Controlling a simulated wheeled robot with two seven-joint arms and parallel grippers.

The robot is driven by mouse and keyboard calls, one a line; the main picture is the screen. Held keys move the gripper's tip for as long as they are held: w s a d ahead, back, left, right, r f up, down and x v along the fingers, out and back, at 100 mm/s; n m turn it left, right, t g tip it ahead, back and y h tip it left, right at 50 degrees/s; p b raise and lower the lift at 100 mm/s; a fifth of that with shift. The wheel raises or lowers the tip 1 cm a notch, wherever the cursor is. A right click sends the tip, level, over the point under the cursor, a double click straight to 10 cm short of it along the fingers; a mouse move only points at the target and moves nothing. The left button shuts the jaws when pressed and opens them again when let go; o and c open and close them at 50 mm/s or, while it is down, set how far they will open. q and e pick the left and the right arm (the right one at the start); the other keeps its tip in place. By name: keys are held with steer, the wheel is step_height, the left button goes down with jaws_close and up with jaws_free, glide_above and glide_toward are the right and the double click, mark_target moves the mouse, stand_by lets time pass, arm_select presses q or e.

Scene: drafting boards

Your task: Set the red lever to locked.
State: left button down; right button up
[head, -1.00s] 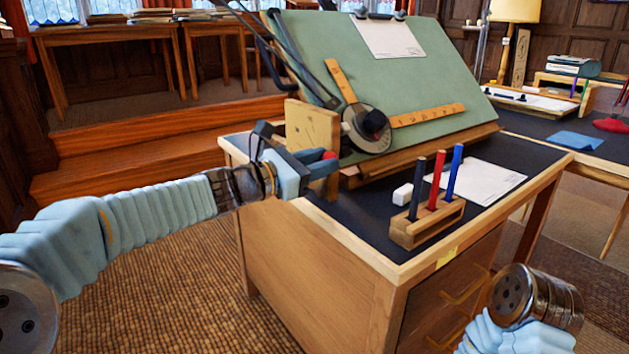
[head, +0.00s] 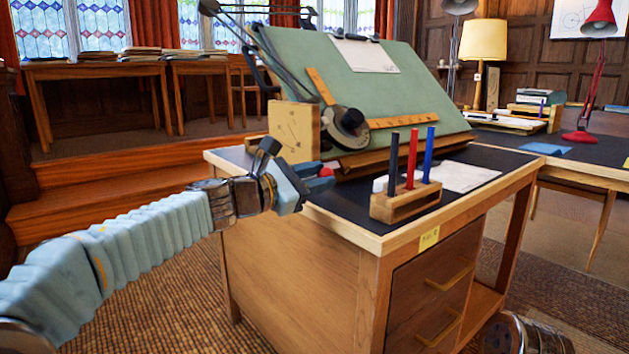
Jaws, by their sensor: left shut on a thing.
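The red lever (head: 326,171) shows only as a small red tip between the jaws of my left gripper (head: 318,173). The gripper is shut on it, in front of and below the upright wooden panel (head: 295,128) at the desk's left end. The rest of the lever is hidden behind the fingers. Dark marks show on the panel but are too small to read, so I cannot tell the lever's setting. My right gripper is not in view; only a metal part of my right arm shows at the bottom right.
The green drafting board (head: 380,80) with its ruler arm (head: 405,121) stands tilted behind the panel. A wooden pen stand (head: 405,203) with three pens is right of the gripper on the dark desktop (head: 345,203). A white paper (head: 465,177) lies behind it.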

arm_select(q)
steer(key=shift+d+f, duration=0.15)
steer(key=shift+f, duration=0.4)
steer(key=c, duration=0.8)
jaws_free()
steer(key=shift+s+r, duration=0.1)
steer(key=shift+r, duration=0.05)
steer(key=v, duration=1.4)
steer(key=shift+b, duration=0.4)
